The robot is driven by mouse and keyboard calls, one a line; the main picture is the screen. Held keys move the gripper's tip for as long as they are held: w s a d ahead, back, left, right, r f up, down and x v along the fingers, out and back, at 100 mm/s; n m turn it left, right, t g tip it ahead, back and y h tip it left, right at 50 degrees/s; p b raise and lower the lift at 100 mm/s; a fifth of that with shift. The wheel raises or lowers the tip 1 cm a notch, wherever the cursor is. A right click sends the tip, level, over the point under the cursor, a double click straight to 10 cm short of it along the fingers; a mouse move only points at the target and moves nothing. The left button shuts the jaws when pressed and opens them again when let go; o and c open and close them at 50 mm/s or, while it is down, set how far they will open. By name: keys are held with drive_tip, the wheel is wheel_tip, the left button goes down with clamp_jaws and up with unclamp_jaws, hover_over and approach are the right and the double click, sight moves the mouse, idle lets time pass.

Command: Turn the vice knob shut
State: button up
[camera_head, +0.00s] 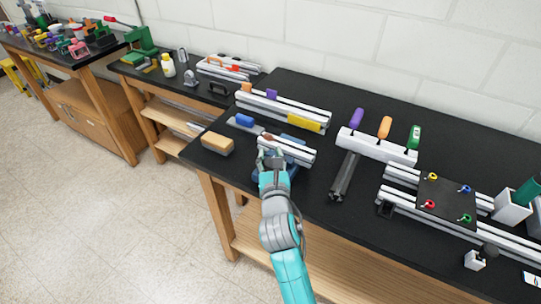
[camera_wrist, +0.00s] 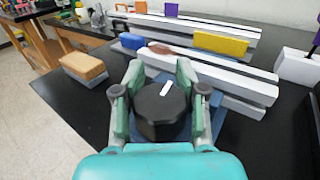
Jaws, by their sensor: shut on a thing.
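The vice knob (camera_wrist: 162,106) is a dark, faceted round knob with a white mark on top. It sits between the two fingers of my gripper (camera_wrist: 158,88) in the wrist view, and the fingers are shut on its sides. In the head view my gripper (camera_head: 270,158) is at the vice near the table's front edge and hides the knob. Blue parts of the vice (camera_head: 259,174) show beside and below the gripper. A silver extrusion (camera_head: 290,150) lies just behind the gripper, by the vice. Whether the vice jaws are apart is hidden.
A tan block (camera_head: 217,143) lies left of the vice. A blue block (camera_head: 244,119) and a yellow block (camera_head: 303,122) are behind, near a long extrusion. A rail with coloured-handled tools (camera_head: 377,146) stands to the right. Black tabletop (camera_head: 310,185) is clear just right of the gripper.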

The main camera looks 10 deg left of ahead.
drive_tip(key=shift+f+m+h, duration=0.1)
drive_tip(key=shift+m+h, duration=0.5)
drive_tip(key=shift+h, duration=0.3)
drive_tip(key=shift+d+m+h, duration=0.15)
drive_tip(key=shift+m+h, duration=0.6)
drive_tip(key=shift+h, duration=0.45)
drive_tip(key=shift+d+m+h, duration=0.15)
drive_tip(key=shift+m+h, duration=0.6)
drive_tip(key=shift+h, duration=0.45)
drive_tip(key=m+h, duration=0.2)
drive_tip(key=h, duration=0.1)
drive_tip(key=m+g+h, duration=0.1)
drive_tip(key=h, duration=0.1)
drive_tip(key=shift+s+d, duration=0.1)
drive_tip(key=shift+d, duration=0.3)
drive_tip(key=m+g+h, duration=0.1)
drive_tip(key=h, duration=0.1)
drive_tip(key=m+g+h, duration=0.1)
drive_tip(key=m+h, duration=0.1)
drive_tip(key=m+g+h, duration=0.1)
drive_tip(key=g+h, duration=0.1)
drive_tip(key=shift+s+d+m, duration=0.3)
drive_tip(key=shift+d+m, duration=0.1)
drive_tip(key=shift+c, duration=0.2)
drive_tip(key=shift+s+d+m+g+h, duration=0.1)
drive_tip(key=shift+s+m+g+h, duration=0.05)
drive_tip(key=shift+m+g+h, duration=0.55)
drive_tip(key=shift+s+d+m+g+h, duration=0.1)
drive_tip(key=shift+m+g+h, duration=0.4)
drive_tip(key=shift+g, duration=0.4)
